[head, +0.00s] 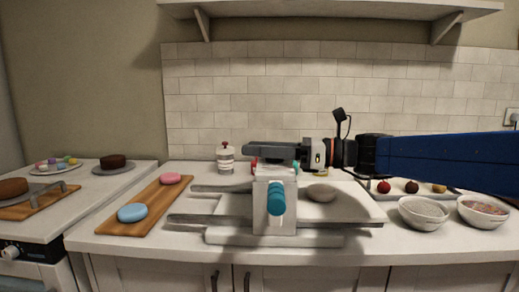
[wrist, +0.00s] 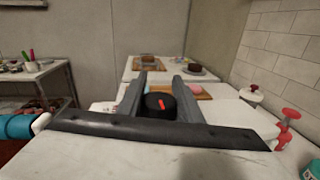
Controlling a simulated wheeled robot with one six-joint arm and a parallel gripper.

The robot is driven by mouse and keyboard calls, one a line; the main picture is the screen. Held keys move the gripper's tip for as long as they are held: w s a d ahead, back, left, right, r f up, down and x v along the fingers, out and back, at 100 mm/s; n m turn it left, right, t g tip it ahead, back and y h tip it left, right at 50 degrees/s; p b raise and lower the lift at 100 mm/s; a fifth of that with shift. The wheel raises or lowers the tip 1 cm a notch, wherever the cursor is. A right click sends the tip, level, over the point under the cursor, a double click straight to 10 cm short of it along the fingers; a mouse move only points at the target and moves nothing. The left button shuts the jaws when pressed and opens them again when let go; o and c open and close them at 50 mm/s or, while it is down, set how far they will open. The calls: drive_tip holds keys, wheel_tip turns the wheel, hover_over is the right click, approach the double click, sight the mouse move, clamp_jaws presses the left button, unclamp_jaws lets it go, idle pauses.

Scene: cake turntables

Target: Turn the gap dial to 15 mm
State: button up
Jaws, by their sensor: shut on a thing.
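The gap dial (wrist: 160,104) is a round black knob with a red pointer mark, seen in the wrist view. My gripper (wrist: 160,86) is shut on it, one grey finger on each side. The pointer leans slightly from upright in that view; no millimetre figures are readable. In the head view my gripper (head: 250,149) reaches in from the right, over the top of the white dough sheeter (head: 262,208). The dial is hidden there. The sheeter has a teal cylindrical handle (head: 276,199) on its front.
A pale dough piece (head: 321,193) lies right of the sheeter's body. Bowls (head: 424,213) stand at the right, before a fruit tray (head: 405,188). A wooden board (head: 150,199) with pink and blue discs lies left. A white jar (head: 225,160) stands behind; a shelf (head: 330,8) hangs above.

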drive_tip(key=shift+s+n+g, duration=0.2)
drive_tip(key=shift+n+g, duration=0.45)
drive_tip(key=shift+g, duration=0.4)
drive_tip(key=shift+s+n+g, duration=0.25)
drive_tip(key=shift+n+g, duration=0.45)
drive_tip(key=shift+g, duration=0.3)
drive_tip(key=shift+s+n+g, duration=0.2)
drive_tip(key=shift+n+g, duration=0.45)
drive_tip(key=shift+g, duration=0.4)
drive_tip(key=o, duration=1)
drive_tip(key=shift+o, duration=0.2)
drive_tip(key=w+d, duration=0.2)
drive_tip(key=d, duration=1.5)
drive_tip(key=shift+w, duration=0.4)
